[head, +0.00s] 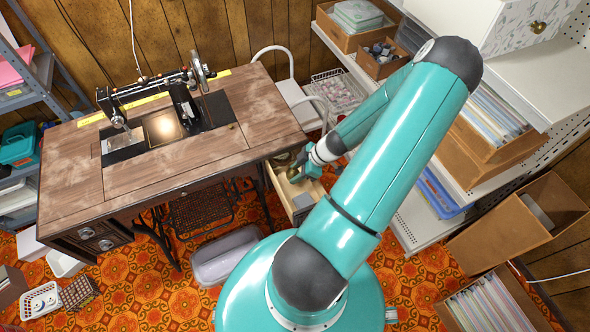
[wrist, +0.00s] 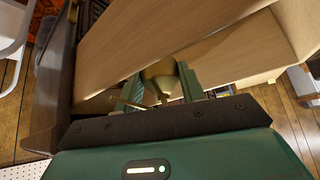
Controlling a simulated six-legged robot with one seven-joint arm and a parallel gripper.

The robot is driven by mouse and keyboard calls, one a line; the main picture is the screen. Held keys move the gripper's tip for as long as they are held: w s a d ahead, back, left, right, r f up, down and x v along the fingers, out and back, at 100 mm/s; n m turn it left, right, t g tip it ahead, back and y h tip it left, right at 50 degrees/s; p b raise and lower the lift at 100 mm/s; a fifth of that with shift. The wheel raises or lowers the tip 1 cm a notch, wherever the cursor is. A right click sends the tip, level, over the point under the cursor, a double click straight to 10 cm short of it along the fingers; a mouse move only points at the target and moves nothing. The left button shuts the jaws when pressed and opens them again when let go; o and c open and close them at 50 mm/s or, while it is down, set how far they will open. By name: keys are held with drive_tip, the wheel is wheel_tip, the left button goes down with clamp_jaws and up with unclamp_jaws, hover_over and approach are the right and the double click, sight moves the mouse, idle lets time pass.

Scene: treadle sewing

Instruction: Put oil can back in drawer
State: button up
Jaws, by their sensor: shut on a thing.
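The brass oil can (wrist: 160,72) is between the two green fingers of my gripper (wrist: 161,88) in the wrist view. A thin spout-like piece extends to the left. My gripper (head: 297,170) is shut on the can; in the head view the can (head: 292,174) shows as a small dark brass shape, partly hidden by the gripper. The open drawer (head: 275,184) sticks out from the right side of the sewing table, and the gripper is at its inner part. Pale wood drawer boards (wrist: 195,45) surround the can in the wrist view. I cannot tell whether the can touches the drawer bottom.
The sewing table (head: 200,160) carries a black sewing machine (head: 185,105). A white chair (head: 292,92) stands behind the drawer. Shelves (head: 420,225) with boxes stand at right. A grey bin (head: 225,253) lies on the floor.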

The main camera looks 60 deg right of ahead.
drive_tip(key=shift+f, duration=0.5)
drive_tip(key=o, duration=1.1)
drive_tip(key=shift+c, duration=0.2)
drive_tip(key=shift+r, duration=0.3)
drive_tip(key=v, duration=1.2)
drive_tip(key=shift+r, duration=0.2)
